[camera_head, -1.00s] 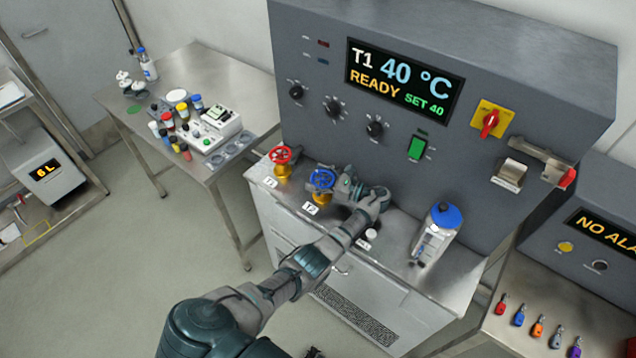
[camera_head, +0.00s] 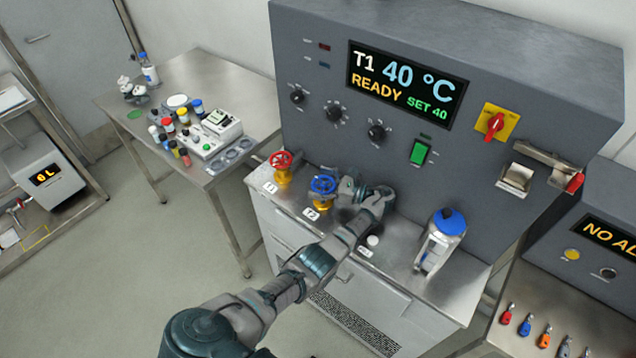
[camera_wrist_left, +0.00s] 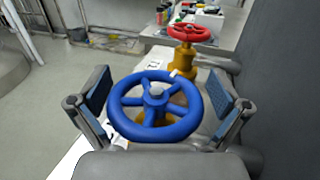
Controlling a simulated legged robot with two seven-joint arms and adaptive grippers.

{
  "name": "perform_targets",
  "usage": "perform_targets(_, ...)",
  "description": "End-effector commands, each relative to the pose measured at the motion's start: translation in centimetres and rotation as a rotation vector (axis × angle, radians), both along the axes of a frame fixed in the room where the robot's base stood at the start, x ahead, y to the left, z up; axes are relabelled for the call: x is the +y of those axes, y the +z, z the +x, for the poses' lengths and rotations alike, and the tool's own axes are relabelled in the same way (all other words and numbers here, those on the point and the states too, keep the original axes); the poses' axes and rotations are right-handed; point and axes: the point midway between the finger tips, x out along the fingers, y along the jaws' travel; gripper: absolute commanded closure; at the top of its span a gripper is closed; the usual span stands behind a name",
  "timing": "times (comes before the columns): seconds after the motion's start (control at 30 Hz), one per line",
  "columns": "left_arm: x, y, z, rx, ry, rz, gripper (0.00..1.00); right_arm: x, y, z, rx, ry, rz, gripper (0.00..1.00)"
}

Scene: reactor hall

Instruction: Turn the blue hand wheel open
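The blue hand wheel (camera_head: 323,185) sits on a yellow valve body beside the T2 label on the steel bench top. In the left wrist view the blue hand wheel (camera_wrist_left: 155,104) fills the middle, with a small white mark on its far rim. My left gripper (camera_head: 345,188) comes in from the right of the wheel. In the left wrist view my left gripper (camera_wrist_left: 165,100) is open, one finger on each side of the wheel, with gaps between pads and rim. My right gripper is not in view.
A red hand wheel (camera_head: 282,160) on a yellow valve stands just beyond, by the T1 label. A bottle with a blue cap (camera_head: 441,240) stands on the bench to the right. The grey panel (camera_head: 290,60) rises close behind the valves.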

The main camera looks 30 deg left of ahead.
Motion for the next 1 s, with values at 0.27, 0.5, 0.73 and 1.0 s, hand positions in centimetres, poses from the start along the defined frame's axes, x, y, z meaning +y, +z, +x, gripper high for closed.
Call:
perform_targets(0.27,0.0,0.3,-0.1,0.001,0.002,-0.001,0.0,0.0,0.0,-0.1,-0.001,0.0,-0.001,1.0)
perform_targets(0.5,0.0,4.5,0.0,-0.003,0.001,0.0,0.0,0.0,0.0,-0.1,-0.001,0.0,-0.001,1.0)
perform_targets(0.73,0.0,8.5,0.1,0.0,0.001,0.0,0.0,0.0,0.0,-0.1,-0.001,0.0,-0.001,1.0)
perform_targets(1.0,0.0,9.8,0.2,0.003,0.001,-0.001,0.0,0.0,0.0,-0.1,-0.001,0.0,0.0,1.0)
